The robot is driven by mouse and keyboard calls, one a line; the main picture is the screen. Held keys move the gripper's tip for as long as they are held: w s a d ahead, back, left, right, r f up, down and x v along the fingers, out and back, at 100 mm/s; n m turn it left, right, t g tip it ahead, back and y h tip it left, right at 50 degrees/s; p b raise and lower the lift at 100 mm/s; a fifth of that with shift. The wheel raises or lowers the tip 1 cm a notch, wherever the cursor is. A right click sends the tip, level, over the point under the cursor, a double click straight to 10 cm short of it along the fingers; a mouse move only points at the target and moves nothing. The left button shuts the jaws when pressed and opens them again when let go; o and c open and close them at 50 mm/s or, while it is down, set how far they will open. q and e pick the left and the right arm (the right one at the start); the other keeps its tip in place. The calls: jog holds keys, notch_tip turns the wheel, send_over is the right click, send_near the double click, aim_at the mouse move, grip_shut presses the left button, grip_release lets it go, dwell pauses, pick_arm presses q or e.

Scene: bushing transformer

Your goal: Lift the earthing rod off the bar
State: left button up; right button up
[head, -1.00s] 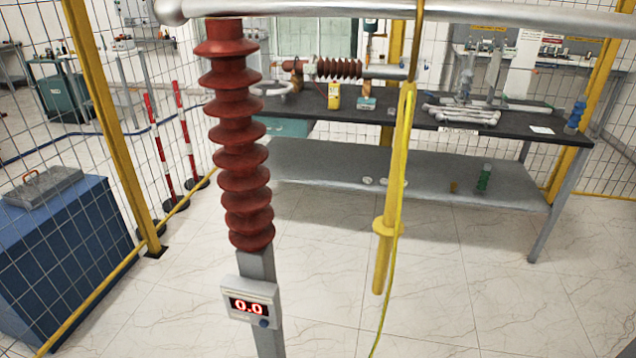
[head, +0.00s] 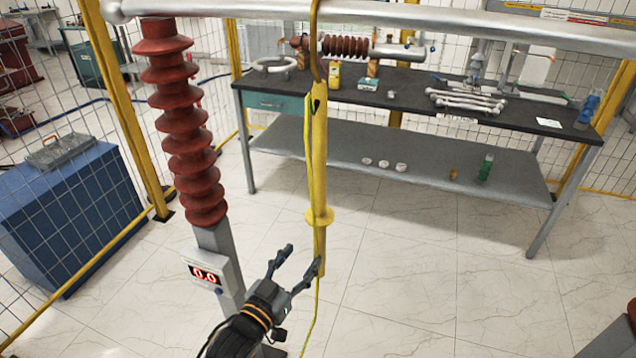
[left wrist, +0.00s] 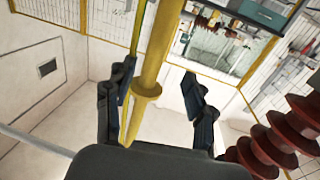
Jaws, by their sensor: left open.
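The yellow earthing rod (head: 319,150) hangs from the silver bar (head: 450,16) by a brown hook, near upright, with a round collar and a yellow-green cable beside it. My left gripper (head: 303,257) is open by the rod's lower end, below the collar. In the left wrist view the rod (left wrist: 152,60) runs between the spread fingers (left wrist: 158,75), nearer the left one. I cannot tell whether that finger touches it. My right gripper is not in view.
A red ribbed insulator (head: 185,130) on a grey post with a 0.0 display (head: 207,275) stands left of the rod. A dark workbench (head: 400,95) with parts stands behind. A blue cabinet (head: 70,210) is at left. Wire mesh fencing surrounds the area.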

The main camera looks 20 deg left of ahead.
aim_at(317, 242)
pick_arm(q)
jog(key=w, duration=0.2)
jog(key=shift+w+d, duration=0.3)
jog(key=shift+d, duration=0.1)
jog(key=shift+w+d+p, duration=0.15)
jog(key=shift+w+p, duration=0.2)
jog(key=shift+w, duration=0.1)
jog(key=w, duration=0.1)
jog(key=w+p, duration=0.1)
jog(key=w, duration=0.1)
jog(key=w+d, duration=0.1)
jog(key=shift+w+d+f, duration=0.1)
jog(key=shift+w+f, duration=0.15)
jog(key=shift+w, duration=0.05)
jog(key=shift+s, duration=0.1)
jog(key=shift+c, duration=1)
grip_shut()
jog(key=shift+r, duration=0.1)
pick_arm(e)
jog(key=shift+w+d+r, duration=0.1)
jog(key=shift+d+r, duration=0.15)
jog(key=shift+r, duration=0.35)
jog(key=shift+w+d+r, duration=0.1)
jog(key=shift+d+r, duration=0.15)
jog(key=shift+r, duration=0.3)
